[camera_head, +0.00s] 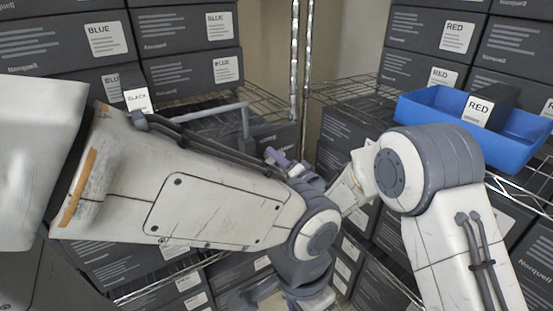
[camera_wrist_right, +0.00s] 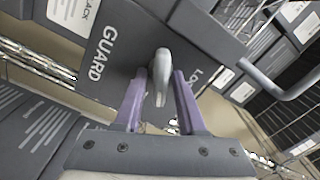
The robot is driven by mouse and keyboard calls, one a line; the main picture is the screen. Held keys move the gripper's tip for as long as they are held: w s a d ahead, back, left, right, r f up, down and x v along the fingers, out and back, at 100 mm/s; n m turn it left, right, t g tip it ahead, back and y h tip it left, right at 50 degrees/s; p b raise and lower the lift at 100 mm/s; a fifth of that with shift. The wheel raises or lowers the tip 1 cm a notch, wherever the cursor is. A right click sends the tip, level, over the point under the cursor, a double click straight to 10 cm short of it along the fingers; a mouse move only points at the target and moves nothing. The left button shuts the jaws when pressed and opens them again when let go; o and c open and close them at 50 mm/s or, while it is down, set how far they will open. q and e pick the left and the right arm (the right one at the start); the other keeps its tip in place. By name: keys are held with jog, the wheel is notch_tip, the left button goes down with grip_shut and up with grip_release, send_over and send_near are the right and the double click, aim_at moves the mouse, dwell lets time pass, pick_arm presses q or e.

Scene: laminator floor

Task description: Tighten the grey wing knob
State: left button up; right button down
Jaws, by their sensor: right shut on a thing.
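The grey wing knob (camera_wrist_right: 161,75) stands upright between the two purple fingers of my right gripper (camera_wrist_right: 160,80) in the right wrist view, in front of a dark panel marked GUARD (camera_wrist_right: 115,55). The right gripper is shut on the knob's wing. In the head view the right gripper (camera_head: 275,158) shows small, its purple fingers pointing up and left; the knob cannot be made out there. My left arm crosses the head view from the left and bends down at its joint; its fingers are not visible.
A grey bar handle (camera_head: 200,112) sits left of the knob area in the head view. Dark boxes labelled BLUE (camera_head: 105,40) and RED (camera_head: 455,35) fill wire shelves. A blue bin (camera_head: 430,112) holds a RED box. My left arm's large link blocks much of the middle.

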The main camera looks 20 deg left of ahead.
jog(key=m, duration=0.5)
jog(key=shift+w+d+f, duration=0.1)
jog(key=shift+f, duration=0.05)
jog(key=shift+m, duration=0.3)
dwell(0.3)
jog(key=c, duration=0.8)
grip_release()
jog(key=b+v, duration=0.1)
jog(key=v, duration=0.9)
jog(key=shift+d, duration=0.2)
